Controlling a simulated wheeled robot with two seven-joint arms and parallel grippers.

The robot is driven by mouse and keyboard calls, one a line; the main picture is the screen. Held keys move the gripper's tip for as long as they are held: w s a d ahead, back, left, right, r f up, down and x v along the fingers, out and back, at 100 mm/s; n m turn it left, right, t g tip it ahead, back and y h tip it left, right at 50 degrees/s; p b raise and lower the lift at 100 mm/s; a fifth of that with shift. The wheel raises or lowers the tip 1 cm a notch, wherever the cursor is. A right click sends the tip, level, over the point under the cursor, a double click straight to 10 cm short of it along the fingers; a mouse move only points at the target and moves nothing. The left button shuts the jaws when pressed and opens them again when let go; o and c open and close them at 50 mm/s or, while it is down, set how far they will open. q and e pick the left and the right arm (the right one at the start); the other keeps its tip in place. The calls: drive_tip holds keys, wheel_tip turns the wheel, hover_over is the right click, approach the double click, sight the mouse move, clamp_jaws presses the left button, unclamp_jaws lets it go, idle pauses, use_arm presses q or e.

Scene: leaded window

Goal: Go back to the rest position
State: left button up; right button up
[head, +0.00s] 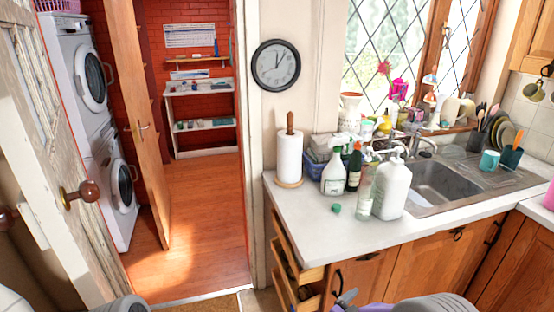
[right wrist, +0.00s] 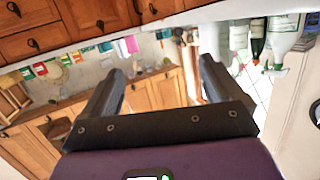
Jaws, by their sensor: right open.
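My right gripper (right wrist: 160,75) is open in the right wrist view. Its two dark fingers are spread apart with nothing between them. The wrist picture appears upside down, with cupboards seen beyond the fingers. In the head view, purple and grey parts of my right arm show at the bottom edge, in front of the wooden cupboards. A grey part at the bottom left looks like my left arm. My left gripper's fingers do not show in either view.
A white worktop (head: 330,228) holds a paper towel roll (head: 289,158), several bottles and a sink (head: 437,183). Drawers (head: 290,270) stand open below its left end. A glazed door (head: 50,150) is at left. Clear wooden floor (head: 205,220) leads through the doorway.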

drive_tip(key=s+a+f+n+g+y, duration=0.1)
drive_tip(key=a+f+n+y, duration=0.3)
drive_tip(key=f, duration=0.6)
drive_tip(key=s+a+f+n+g+y, duration=0.1)
drive_tip(key=a+f+y, duration=0.1)
drive_tip(key=f+y, duration=0.6)
drive_tip(key=s+a+f+n+g+y, duration=0.1)
drive_tip(key=s+a+f+g+y, duration=0.1)
drive_tip(key=s+f, duration=0.4)
drive_tip(key=s+a+f+n+g+y, duration=0.2)
drive_tip(key=s+a+f+g, duration=0.3)
drive_tip(key=s, duration=0.6)
drive_tip(key=shift+s+f+g, duration=0.3)
drive_tip(key=shift+s+f, duration=0.05)
